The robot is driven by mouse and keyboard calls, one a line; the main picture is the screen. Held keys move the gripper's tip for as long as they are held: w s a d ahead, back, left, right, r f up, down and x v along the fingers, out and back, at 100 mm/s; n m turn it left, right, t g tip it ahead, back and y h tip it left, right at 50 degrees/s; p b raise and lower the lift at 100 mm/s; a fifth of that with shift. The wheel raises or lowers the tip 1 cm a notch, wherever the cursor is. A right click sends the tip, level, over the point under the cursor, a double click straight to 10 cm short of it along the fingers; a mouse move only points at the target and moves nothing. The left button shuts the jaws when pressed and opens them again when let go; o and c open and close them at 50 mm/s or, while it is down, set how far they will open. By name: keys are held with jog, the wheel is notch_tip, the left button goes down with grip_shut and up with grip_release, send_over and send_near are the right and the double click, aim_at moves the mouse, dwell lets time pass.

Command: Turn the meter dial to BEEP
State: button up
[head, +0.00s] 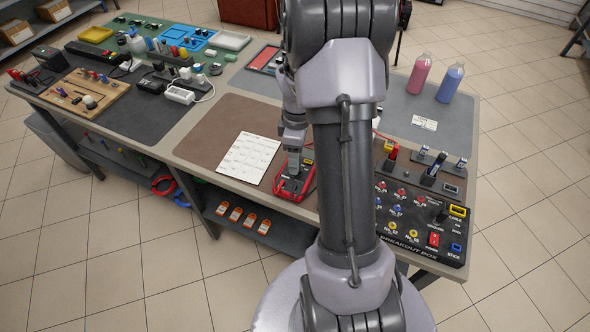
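The red meter (281,185) lies at the front edge of the workbench, right of a white printed sheet. My gripper (293,167) points down over the meter, at or just above its face. From this view I cannot tell whether it touches the dial. The dial and its markings are hidden or too small to read, so its setting does not show. The gap between the fingers does not show clearly either.
The printed sheet (248,158) lies on a brown mat (208,126). The breakout box (425,210) stands to the right, with plugs and switches. Two bottles, pink (419,75) and blue (450,83), stand at the back right. Tools and trays crowd the left bench.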

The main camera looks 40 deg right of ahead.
notch_tip(320, 180, down, 4)
jog(key=shift+a+r+b, duration=0.1)
jog(key=shift+r+b, duration=0.15)
jog(key=shift+b, duration=0.2)
grip_shut()
